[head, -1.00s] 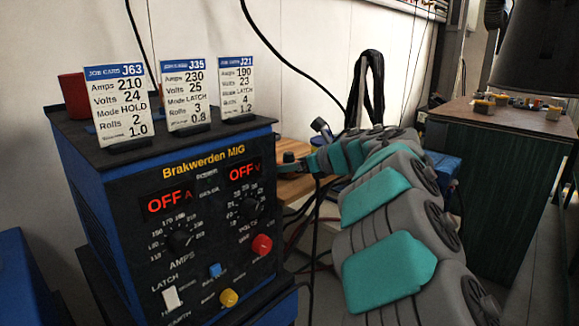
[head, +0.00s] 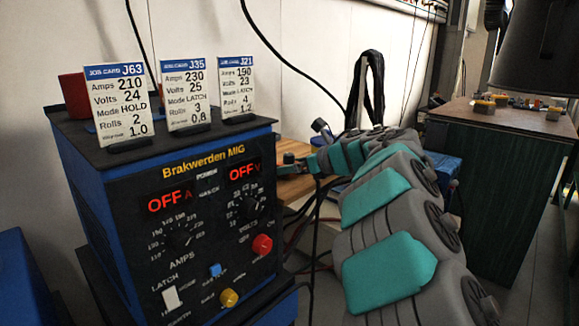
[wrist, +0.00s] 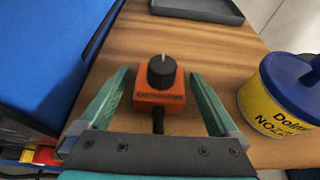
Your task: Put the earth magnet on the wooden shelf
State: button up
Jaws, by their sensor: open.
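The earth magnet, an orange block with a black knob on top (wrist: 160,92), appears to rest on a brown wooden surface (wrist: 215,50), which looks like the wooden shelf. A short black stem or cable runs from the block toward my gripper. My gripper (wrist: 159,74) is open, with one green finger on each side of the block and visible gaps to both. In the head view, the wooden shelf (head: 291,149) shows behind the welder's right side, and my arm reaches over it. The magnet is hard to make out there.
A yellow tub with a blue lid (wrist: 283,100) stands right of my gripper. A grey tray (wrist: 200,8) lies beyond the magnet. A large blue surface (wrist: 45,50) borders the wood on the left. The blue welder (head: 190,200) carries several job cards and a red cup.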

jog(key=shift+s+d+r, duration=0.15)
jog(key=shift+d+r, duration=0.05)
jog(key=shift+d, duration=0.15)
jog(key=b+v, duration=0.1)
jog(key=v, duration=1)
jog(key=shift+r, duration=0.2)
